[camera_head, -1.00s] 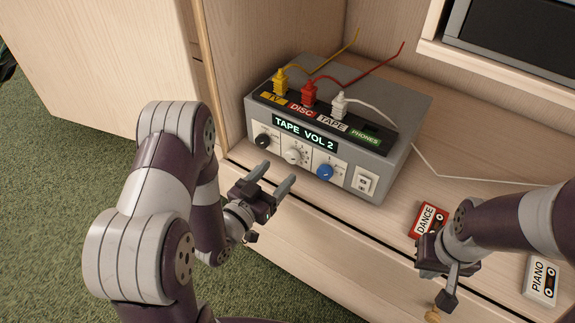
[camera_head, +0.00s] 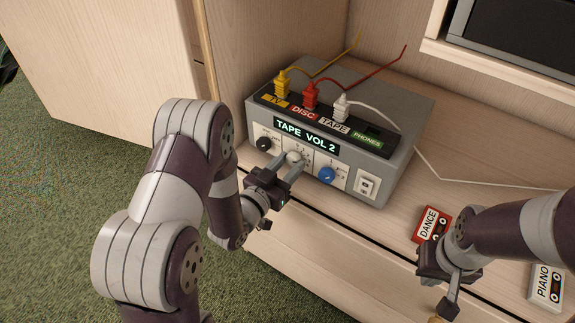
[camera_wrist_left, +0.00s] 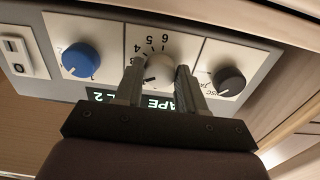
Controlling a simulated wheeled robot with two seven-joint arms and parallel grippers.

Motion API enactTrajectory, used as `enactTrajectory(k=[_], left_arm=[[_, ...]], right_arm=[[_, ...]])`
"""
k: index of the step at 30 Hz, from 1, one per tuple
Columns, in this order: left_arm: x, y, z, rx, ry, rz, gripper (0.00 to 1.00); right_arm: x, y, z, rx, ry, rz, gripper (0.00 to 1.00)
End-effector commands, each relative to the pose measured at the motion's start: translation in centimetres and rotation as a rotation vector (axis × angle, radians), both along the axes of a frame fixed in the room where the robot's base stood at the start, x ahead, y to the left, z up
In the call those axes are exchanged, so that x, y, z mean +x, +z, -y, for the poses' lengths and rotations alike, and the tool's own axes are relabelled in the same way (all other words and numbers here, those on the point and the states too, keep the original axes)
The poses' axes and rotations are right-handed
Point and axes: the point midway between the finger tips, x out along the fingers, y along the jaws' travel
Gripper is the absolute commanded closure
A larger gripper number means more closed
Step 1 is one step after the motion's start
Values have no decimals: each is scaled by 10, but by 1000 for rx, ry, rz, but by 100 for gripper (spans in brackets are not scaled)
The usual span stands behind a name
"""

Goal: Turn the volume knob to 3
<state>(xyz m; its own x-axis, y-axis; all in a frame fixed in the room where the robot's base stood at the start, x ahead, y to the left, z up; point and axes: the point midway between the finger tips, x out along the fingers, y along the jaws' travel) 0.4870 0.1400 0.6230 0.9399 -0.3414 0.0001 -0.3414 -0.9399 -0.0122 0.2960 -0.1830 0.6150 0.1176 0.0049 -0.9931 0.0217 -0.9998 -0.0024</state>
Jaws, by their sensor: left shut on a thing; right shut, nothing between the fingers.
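The grey amplifier box (camera_head: 400,165) stands on the wooden shelf. Its display (camera_head: 306,135) reads "TAPE VOL 2". The white volume knob (camera_head: 294,156) is the middle one on the front panel, and it also shows upside down in the left wrist view (camera_wrist_left: 158,70) with numbers around it. My left gripper (camera_head: 292,164) is shut on this knob, one finger on each side, as the left wrist view (camera_wrist_left: 158,82) shows. The knob's pointer is partly hidden. My right gripper (camera_head: 447,293) is shut and empty at the lower right, away from the box.
A black knob (camera_head: 264,143) and a blue knob (camera_head: 326,175) flank the volume knob closely. A white switch (camera_head: 367,185) is at the panel's right. A red DANCE cassette (camera_head: 431,224) and a white PIANO cassette (camera_head: 546,286) lie on the shelf. Yellow, red and white plugs stand on top.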

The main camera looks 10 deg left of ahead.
Motion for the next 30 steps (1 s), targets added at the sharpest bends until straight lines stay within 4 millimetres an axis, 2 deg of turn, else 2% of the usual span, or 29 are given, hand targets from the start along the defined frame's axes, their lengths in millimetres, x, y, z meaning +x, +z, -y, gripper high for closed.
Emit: enactTrajectory(k=[21,30], left_arm=[[0,-1,-1,382,0,138,91],[0,0,-1,470,0,170,91]], right_arm=[[0,-6,0,0,0,0,100],[0,-7,0,0,0,0,100]])
